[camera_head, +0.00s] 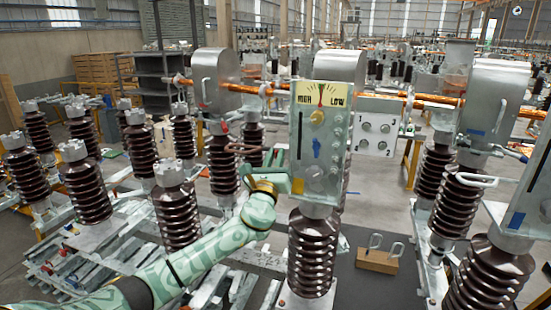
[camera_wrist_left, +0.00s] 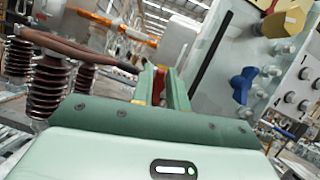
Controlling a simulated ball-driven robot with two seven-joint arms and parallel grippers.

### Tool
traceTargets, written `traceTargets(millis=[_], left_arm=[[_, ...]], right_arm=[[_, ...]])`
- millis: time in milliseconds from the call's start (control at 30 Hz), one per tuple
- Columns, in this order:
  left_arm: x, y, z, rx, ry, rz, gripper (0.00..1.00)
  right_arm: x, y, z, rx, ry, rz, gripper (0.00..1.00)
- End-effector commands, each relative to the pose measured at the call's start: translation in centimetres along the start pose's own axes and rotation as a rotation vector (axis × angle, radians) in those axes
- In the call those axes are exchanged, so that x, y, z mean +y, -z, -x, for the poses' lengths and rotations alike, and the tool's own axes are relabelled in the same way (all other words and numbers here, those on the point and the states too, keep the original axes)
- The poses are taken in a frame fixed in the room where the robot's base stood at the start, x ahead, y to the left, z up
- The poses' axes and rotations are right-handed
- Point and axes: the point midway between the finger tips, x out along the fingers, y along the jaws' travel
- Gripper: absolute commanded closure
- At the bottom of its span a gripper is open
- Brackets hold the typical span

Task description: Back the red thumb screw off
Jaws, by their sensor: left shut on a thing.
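My left gripper (camera_head: 290,184) is at the lower left edge of a pale green panel box (camera_head: 337,160) in the head view. In the left wrist view its two green fingers (camera_wrist_left: 162,90) are shut on the red thumb screw (camera_wrist_left: 159,84), and a red strip of it shows between them. The fingers hide most of the screw, and I cannot make it out in the head view. The box front bears a blue knob (camera_head: 316,147), a yellow knob (camera_head: 317,117) and a dial (camera_head: 321,95). My right gripper is not in view.
The box stands on a brown ribbed insulator (camera_head: 312,252). A brown bar (camera_wrist_left: 75,44) runs close by on the left. Similar insulators crowd both sides. A wooden block (camera_head: 377,261) with two hooks lies on the dark surface at the lower right.

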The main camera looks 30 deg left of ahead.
Motion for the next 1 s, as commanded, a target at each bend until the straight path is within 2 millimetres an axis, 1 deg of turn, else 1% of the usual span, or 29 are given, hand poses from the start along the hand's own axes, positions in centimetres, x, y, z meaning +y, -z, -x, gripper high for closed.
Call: traceTargets(millis=[267,567,767,1000], left_arm=[[0.1,0.1,0.1,-0.001,-0.052,0.127,1.0],[0.2,0.1,0.1,-0.001,-0.156,0.376,1.0],[0.3,0.1,0.1,0.001,-0.228,0.553,1.0],[0.4,0.1,0.1,0.001,-0.316,0.762,1.0]], right_arm=[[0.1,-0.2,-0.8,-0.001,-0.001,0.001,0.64],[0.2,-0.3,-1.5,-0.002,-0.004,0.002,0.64],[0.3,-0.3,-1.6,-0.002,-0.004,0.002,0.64],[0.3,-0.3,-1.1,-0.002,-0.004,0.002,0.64]])
